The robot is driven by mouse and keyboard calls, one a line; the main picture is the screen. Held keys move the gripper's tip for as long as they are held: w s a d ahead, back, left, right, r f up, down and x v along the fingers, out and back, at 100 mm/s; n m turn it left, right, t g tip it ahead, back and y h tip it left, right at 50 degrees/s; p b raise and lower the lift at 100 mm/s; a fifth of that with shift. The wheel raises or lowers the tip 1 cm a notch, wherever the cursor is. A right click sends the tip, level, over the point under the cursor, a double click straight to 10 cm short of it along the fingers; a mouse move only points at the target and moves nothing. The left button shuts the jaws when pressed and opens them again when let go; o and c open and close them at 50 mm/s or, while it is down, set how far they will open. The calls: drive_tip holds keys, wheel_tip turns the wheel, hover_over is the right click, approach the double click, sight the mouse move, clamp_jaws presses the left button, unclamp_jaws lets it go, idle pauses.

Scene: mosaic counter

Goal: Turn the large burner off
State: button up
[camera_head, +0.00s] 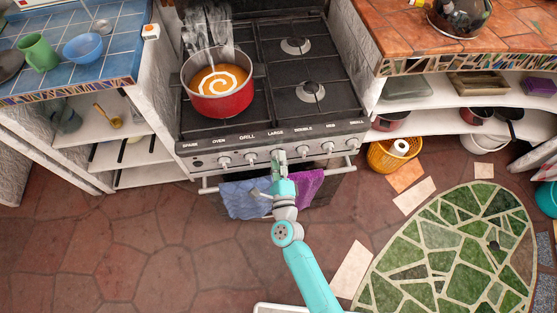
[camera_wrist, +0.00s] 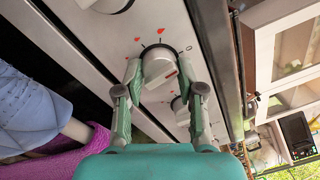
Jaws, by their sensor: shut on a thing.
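The stove (camera_head: 300,60) has a front panel with a row of white knobs under printed labels. My gripper (camera_head: 278,153) is at the knob below the label LARGE and mostly hides it in the head view. In the wrist view my gripper (camera_wrist: 160,72) has one finger on each side of a white knob (camera_wrist: 158,66) and is shut on it. The knob bears a red mark on its right side. Red flame marks and a small "0" mark show on the panel around it. A red pot (camera_head: 221,100) of orange soup stands on the left burner, with steam above it.
A blue towel (camera_head: 244,199) and a purple towel (camera_head: 308,186) hang from the rail below the knobs. Neighbouring knobs (camera_head: 250,158) stand close on both sides. A yellow basket (camera_head: 390,160) is on the floor at right. The floor at left is clear.

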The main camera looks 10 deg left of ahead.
drive_tip(key=shift+m, duration=0.9)
drive_tip(key=shift+f, duration=0.1)
drive_tip(key=o, duration=1.1)
drive_tip(key=shift+o, duration=0.2)
drive_tip(key=v, duration=1.2)
drive_tip(key=shift+d, duration=0.1)
